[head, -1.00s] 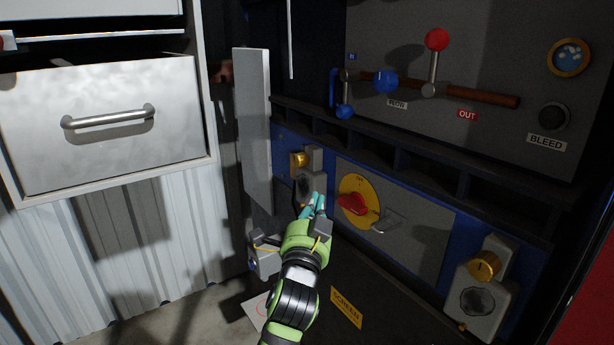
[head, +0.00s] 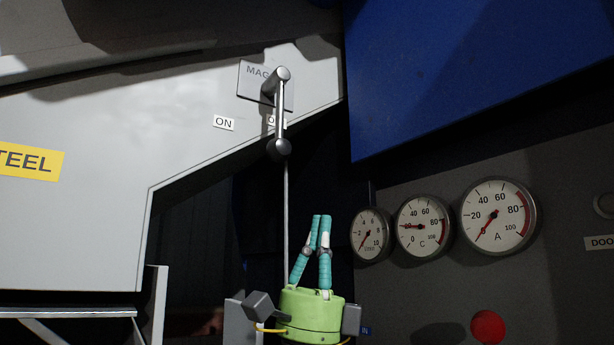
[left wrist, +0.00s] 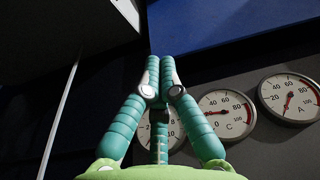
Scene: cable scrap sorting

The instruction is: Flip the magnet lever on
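The magnet lever (head: 280,112) is a grey metal arm with a dark round knob (head: 279,147) at its lower end. It hangs nearly straight down from a pivot on the plate marked MAG (head: 257,78), whose remaining letters are hidden. The ON label (head: 223,122) is left of the lever. A second label (head: 271,120), mostly covered by the lever, shows only an O. My left gripper (head: 321,217) is below and to the right of the knob, pointing up and apart from it. Its teal fingers (left wrist: 160,62) meet at the tips with nothing between them. My right gripper is not in view.
A thin rod or cord (head: 286,215) runs down below the knob. Round gauges (head: 498,216) line the grey panel at right. A blue panel (head: 450,70) overhangs at upper right. The pale housing (head: 90,220) with a yellow STEEL label (head: 28,161) fills the left.

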